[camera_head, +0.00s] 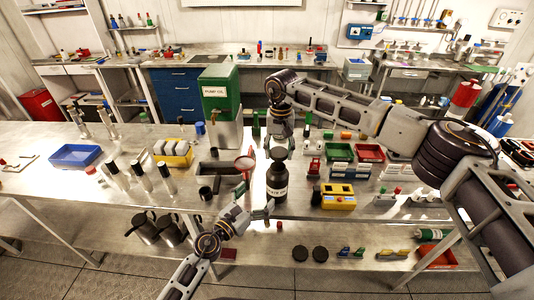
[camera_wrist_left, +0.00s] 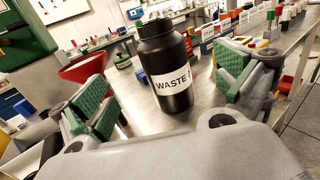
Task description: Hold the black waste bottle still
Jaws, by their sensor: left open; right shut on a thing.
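The black waste bottle (camera_head: 276,180) stands upright on the metal bench and carries a white WASTE label. In the left wrist view the bottle (camera_wrist_left: 172,75) stands between the spread green-padded fingers of my left gripper (camera_wrist_left: 165,98), with gaps on both sides. My left gripper (camera_head: 252,212) is open, low and in front of the bottle in the head view. My right gripper (camera_head: 279,138) is directly above the bottle, pointing down and shut at its black cap (camera_head: 278,153). The exact finger contact is too small to see.
A red funnel (camera_head: 244,163) stands just left of the bottle, and a green pump oil container (camera_head: 220,100) behind it. A yellow box (camera_head: 338,196) and small trays stand to the right. Metal cylinders (camera_head: 140,175) and a blue tray (camera_head: 75,155) are to the left.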

